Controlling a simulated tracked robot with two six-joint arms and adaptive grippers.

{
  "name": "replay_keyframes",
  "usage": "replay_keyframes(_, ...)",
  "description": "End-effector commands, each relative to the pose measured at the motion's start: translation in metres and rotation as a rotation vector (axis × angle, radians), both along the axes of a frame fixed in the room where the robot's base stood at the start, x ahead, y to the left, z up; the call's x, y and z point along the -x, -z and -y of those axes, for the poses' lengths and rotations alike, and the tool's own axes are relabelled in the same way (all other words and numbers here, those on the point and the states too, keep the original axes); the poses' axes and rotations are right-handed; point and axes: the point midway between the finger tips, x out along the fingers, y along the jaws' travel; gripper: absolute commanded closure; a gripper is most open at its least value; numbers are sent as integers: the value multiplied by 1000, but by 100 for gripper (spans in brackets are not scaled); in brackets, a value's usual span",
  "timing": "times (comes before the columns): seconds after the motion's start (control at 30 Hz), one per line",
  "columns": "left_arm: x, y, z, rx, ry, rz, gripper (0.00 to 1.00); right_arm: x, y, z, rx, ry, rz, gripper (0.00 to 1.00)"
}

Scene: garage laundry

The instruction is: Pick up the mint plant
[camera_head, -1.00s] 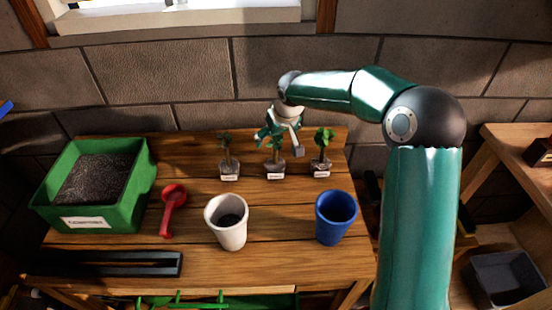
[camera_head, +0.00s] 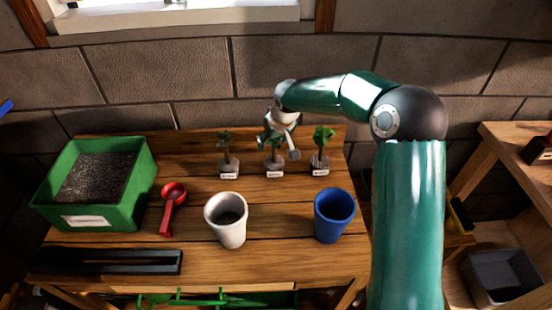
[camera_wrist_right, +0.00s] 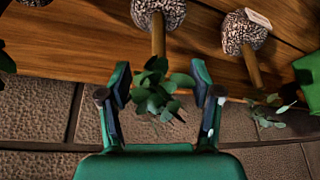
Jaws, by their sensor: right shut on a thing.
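Three small seedlings with dark root balls and white labels stand in a row at the back of the wooden bench: a left plant (camera_head: 228,163), a middle plant (camera_head: 274,165) and a right plant (camera_head: 320,158). I cannot read the labels, so I cannot tell which is mint. My right gripper (camera_head: 281,149) reaches down over the middle plant and is shut on it; its fingers partly hide the leaves. In the right wrist view, the middle plant's leaves (camera_wrist_right: 158,92) lie between the fingers (camera_wrist_right: 162,88), with its stem and root ball beyond. My left gripper is out of view.
A white pot (camera_head: 229,238) and a blue pot (camera_head: 334,230) stand in front of the plants. A red scoop (camera_head: 172,205) and a green compost box (camera_head: 50,200) are at left. A black tray (camera_head: 110,262) lies at the front left. A stone wall rises behind.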

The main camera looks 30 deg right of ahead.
Motion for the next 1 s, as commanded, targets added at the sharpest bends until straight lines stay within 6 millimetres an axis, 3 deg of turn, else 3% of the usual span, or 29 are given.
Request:
replay_keyframes(0.37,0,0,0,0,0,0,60,-1,-3,0,0,0,3,100)
replay_keyframes(0.57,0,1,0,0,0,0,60,-1,-17,0,1,1,5,100)
replay_keyframes(0.77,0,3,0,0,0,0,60,-2,-52,0,1,1,9,100)
replay_keyframes(1.0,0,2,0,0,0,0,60,-2,-119,0,1,0,9,100)
